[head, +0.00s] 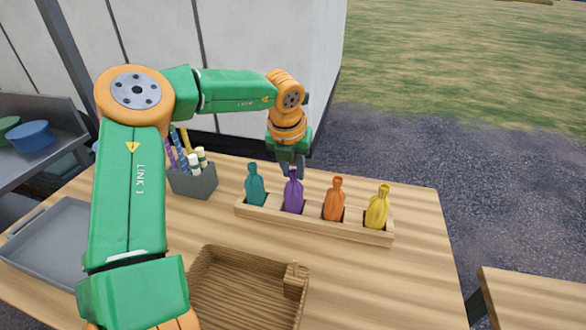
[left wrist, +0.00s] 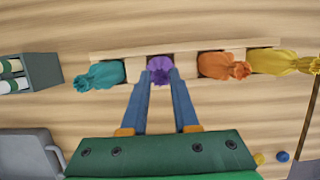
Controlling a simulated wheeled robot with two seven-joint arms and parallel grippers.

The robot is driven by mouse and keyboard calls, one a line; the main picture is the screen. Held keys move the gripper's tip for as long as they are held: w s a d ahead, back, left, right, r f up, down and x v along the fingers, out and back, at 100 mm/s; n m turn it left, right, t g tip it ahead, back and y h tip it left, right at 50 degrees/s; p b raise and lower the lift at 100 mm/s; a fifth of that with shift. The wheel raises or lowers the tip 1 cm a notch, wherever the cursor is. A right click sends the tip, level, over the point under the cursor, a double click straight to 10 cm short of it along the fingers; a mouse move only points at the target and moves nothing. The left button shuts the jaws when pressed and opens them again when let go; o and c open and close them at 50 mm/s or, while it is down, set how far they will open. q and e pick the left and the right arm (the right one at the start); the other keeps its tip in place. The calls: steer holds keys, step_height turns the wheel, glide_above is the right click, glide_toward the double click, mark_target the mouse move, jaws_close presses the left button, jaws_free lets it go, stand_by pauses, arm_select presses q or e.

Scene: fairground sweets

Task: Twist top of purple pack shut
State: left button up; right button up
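The purple pack (head: 293,195) stands upright in the second slot from the left of a long wooden rack (head: 345,232). In the head view its gathered top is just under my left gripper (head: 292,172). In the left wrist view the pack's frilled top (left wrist: 160,70) shows between the two blue fingertips of my left gripper (left wrist: 160,78). The fingers stand apart, one on each side of that top, with a gap about as wide as the frill. I cannot tell whether they touch it. The neck is hidden from above. My right gripper is not in view.
In the rack, a teal pack (head: 254,184) stands left of the purple one; an orange pack (head: 334,198) and a yellow pack (head: 378,206) stand right. A grey box (head: 194,182) of sticks, an empty brown tray (head: 211,262) and a grey tray (head: 52,217) are on the table.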

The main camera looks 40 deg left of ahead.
arm_select(q)
steer(key=m+p, duration=0.1)
steer(key=m, duration=0.2)
steer(key=shift+r+h, duration=0.2)
steer(key=shift+h, duration=0.2)
steer(key=m+h+p, duration=0.1)
steer(key=m, duration=0.2)
steer(key=m+p, duration=0.1)
steer(key=m, duration=0.1)
steer(key=shift+a+m+h+p, duration=0.1)
steer(key=shift+m+h+p, duration=0.3)
steer(key=shift+f+m, duration=0.1)
steer(key=shift+m, duration=0.9)
steer(key=m+h, duration=0.1)
steer(key=m, duration=0.3)
steer(key=shift+f+g, duration=0.15)
steer(key=shift+g, duration=0.15)
steer(key=m+g+h+p, duration=0.1)
steer(key=m, duration=0.3)
steer(key=shift+m, duration=0.3)
steer(key=o, duration=0.8)
